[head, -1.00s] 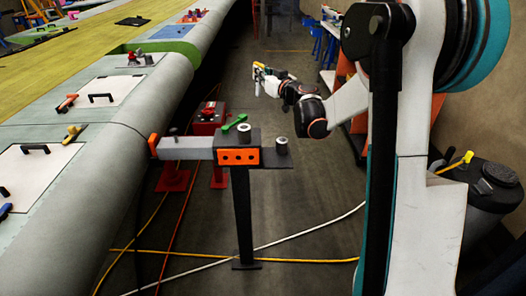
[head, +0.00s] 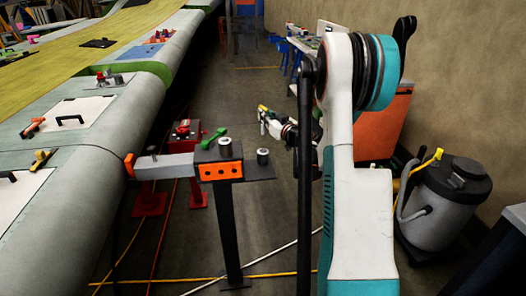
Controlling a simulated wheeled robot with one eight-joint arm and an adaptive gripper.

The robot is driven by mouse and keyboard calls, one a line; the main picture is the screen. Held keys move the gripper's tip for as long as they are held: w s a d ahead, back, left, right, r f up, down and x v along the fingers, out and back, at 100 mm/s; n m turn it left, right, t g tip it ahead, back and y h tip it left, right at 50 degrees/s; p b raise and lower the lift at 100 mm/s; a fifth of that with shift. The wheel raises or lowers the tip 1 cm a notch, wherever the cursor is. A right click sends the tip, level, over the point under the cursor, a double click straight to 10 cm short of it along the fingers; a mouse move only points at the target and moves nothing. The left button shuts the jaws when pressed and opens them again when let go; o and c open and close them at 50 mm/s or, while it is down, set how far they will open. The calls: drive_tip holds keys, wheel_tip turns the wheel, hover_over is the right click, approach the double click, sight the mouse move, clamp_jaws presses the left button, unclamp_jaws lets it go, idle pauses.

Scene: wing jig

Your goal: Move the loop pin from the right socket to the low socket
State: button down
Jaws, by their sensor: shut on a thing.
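My gripper (head: 264,113) is small in the head view, held in the air above and behind the jig stand. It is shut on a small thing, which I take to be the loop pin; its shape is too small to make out. Pale and yellow parts show at the gripper's end. The jig stand has a grey cylindrical socket (head: 225,147) on its dark block and another grey socket (head: 263,156) on the plate to the right. I cannot tell which socket is which by name. The gripper is apart from both.
The jig's grey beam (head: 165,167) reaches left to the wing (head: 75,215). A green handle (head: 214,138) lies on the block. A red box (head: 184,131) stands behind. A grey vacuum (head: 445,195) stands at the right. Cables cross the floor.

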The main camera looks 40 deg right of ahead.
sight(265, 153)
wheel_tip(265, 153, down, 13)
drive_tip(key=b, duration=0.3)
drive_tip(key=shift+b, duration=0.4)
drive_tip(key=shift+f+b, duration=0.4)
drive_tip(key=c, duration=1.7)
unclamp_jaws()
drive_tip(key=shift+r, duration=0.2)
